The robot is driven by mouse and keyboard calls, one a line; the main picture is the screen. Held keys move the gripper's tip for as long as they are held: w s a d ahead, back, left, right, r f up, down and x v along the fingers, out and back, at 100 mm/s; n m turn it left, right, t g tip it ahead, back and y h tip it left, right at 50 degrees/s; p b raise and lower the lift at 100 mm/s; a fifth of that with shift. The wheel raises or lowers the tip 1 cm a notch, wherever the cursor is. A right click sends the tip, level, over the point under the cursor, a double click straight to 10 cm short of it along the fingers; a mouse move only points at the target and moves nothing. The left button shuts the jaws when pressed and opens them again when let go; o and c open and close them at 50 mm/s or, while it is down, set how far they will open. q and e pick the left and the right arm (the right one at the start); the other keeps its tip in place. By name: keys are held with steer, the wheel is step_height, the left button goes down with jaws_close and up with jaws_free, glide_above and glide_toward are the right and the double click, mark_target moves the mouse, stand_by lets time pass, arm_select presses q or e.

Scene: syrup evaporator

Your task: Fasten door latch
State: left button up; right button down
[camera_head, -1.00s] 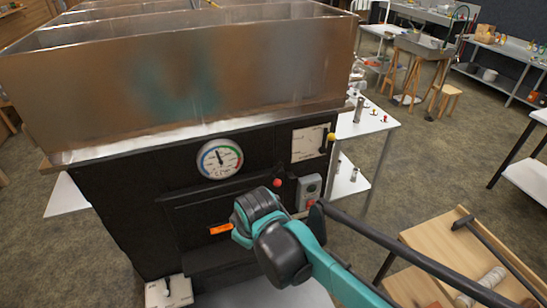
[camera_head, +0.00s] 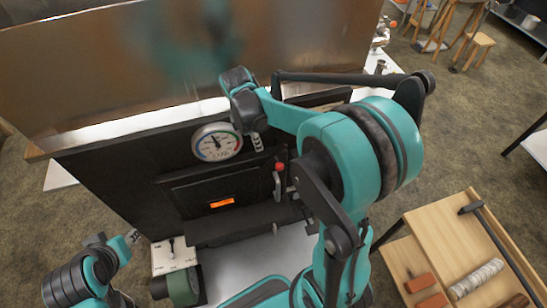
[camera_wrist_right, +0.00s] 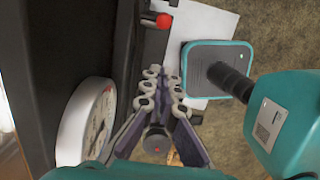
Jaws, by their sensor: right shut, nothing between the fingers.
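The black firebox door (camera_head: 195,195) with an orange label is at the evaporator's front and looks closed or nearly so. Its latch has a red knob (camera_head: 280,166) and a pale metal handle at the door's right edge. The red knob also shows at the top of the right wrist view (camera_wrist_right: 164,21). My right gripper (camera_head: 258,143) is above and left of the knob in the head view, right of the gauge. In the wrist view its fingers (camera_wrist_right: 162,88) are together, empty and apart from the knob. My left gripper (camera_head: 132,237) is low at the left, its fingers too small to judge.
A round gauge (camera_head: 216,142) is close to my right gripper and shows at the wrist view's left (camera_wrist_right: 88,122). A metal pan (camera_head: 120,70) tops the firebox. A white switch box (camera_head: 172,256) is low in front. A wooden table (camera_head: 455,240) stands right.

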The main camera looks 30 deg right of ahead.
steer(key=d+f+b, duration=0.3)
steer(key=d+f, duration=0.1)
steer(key=f, duration=0.8)
steer(key=shift+s+d, duration=0.35)
steer(key=shift+s, duration=0.1)
steer(key=shift+w+f, duration=0.1)
steer(key=shift+f, duration=0.05)
